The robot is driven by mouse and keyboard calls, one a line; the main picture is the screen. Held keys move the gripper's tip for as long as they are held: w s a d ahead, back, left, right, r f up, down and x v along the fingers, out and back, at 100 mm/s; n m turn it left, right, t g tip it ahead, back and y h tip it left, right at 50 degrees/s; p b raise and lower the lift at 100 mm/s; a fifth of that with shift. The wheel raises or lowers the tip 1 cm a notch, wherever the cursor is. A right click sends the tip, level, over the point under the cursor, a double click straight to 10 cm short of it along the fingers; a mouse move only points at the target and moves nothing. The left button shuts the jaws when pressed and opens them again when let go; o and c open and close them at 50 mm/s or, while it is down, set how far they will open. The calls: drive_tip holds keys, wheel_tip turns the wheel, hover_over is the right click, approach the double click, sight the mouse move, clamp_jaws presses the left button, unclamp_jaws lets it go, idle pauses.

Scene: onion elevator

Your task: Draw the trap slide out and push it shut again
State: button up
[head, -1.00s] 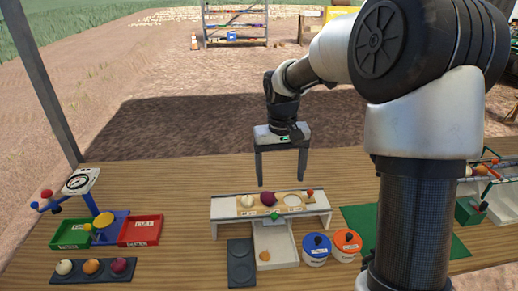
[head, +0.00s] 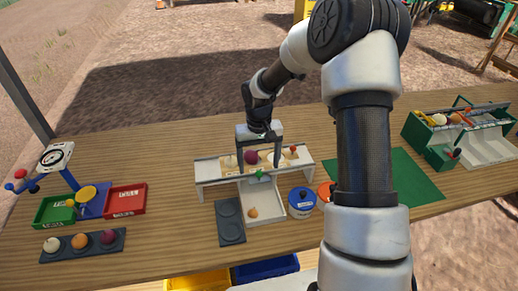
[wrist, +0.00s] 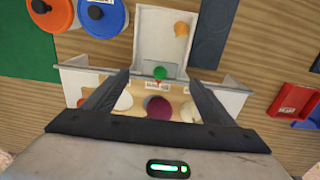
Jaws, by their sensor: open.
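A grey-white stand (head: 210,173) holds a tan board (head: 228,164) with a purple onion (head: 251,157) and pale round shapes on it. A small green knob (head: 259,174) sits at the stand's front edge; it shows also in the wrist view (wrist: 160,73). A small red ball (head: 293,149) is at the board's right end. My gripper (head: 259,168) is open, pointing down over the stand, its fingers apart. In the wrist view my gripper (wrist: 158,80) has the green knob between its fingertips, apart from both. Which part is the trap slide is not certain.
A pale chute (head: 265,208) with an orange onion (head: 253,212) extends in front. A dark two-dish tray (head: 230,222) stands left of it; blue-lidded (head: 301,203) and orange-lidded (head: 326,193) tubs stand right. A green mat (head: 405,180) lies farther right.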

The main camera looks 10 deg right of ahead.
sight(259, 173)
drive_tip(key=shift+f, duration=2.5)
drive_tip(key=c, duration=1.2)
drive_tip(key=shift+s+b, duration=0.3)
drive_tip(key=shift+s, duration=4.05)
